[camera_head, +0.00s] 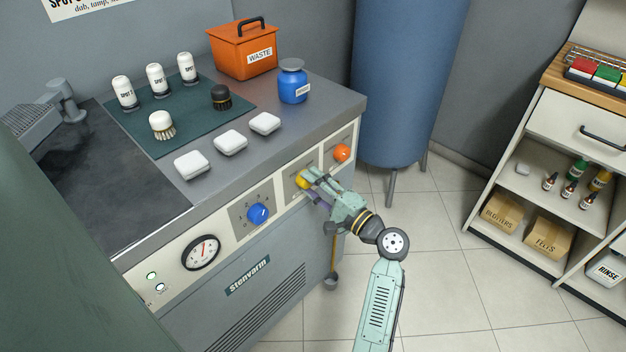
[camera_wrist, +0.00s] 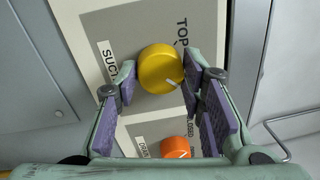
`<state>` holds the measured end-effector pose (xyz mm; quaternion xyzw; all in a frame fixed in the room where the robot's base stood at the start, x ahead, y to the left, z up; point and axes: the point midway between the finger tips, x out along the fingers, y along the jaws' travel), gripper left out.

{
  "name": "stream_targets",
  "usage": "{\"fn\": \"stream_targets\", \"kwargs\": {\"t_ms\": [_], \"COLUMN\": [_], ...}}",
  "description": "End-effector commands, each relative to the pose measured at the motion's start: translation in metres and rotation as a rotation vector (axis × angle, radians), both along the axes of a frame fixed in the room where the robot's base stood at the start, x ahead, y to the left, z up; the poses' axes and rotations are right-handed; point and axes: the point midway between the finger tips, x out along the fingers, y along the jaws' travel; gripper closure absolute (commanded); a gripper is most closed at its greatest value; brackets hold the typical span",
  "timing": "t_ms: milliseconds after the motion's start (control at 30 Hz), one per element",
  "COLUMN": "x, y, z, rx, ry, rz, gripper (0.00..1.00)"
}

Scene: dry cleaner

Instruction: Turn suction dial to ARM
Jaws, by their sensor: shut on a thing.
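The yellow suction dial (camera_wrist: 160,69) sits on a pale panel plate on the front of the console, and a bit of it shows in the head view (camera_head: 302,182). In the wrist view a label starting "SUC" is left of it and "TOP" is at its upper right. Its white pointer mark points to the lower right of that view. My gripper (camera_wrist: 156,76) is shut on the dial, one purple-padded finger on each side; it also shows in the head view (camera_head: 309,185). The ARM mark cannot be seen; a finger may hide it.
An orange dial (camera_head: 341,152) is close beside the yellow one, and a blue dial (camera_head: 257,213) is on the other side. A round gauge (camera_head: 201,252) is further left. The tiled floor to the right is clear.

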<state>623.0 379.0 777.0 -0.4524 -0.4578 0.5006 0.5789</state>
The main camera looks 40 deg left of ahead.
Motion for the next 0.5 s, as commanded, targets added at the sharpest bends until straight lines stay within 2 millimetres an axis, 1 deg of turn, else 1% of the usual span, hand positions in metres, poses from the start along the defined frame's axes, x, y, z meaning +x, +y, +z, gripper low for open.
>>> {"fn": "stream_targets", "kwargs": {"t_ms": [33, 67, 367, 500], "x": [-0.0002, -0.0002, -0.0001, -0.0001], "y": [0.0001, 0.0001, 0.0001, 0.0001], "z": [0.0000, 0.0000, 0.0000, 0.0000], "rx": [0.000, 0.000, 0.000, 0.000], "ry": [0.002, 0.002, 0.000, 0.000], "rz": [0.001, 0.001, 0.001, 0.001], "gripper": [0.92, 0.63, 0.43, 0.43]}}
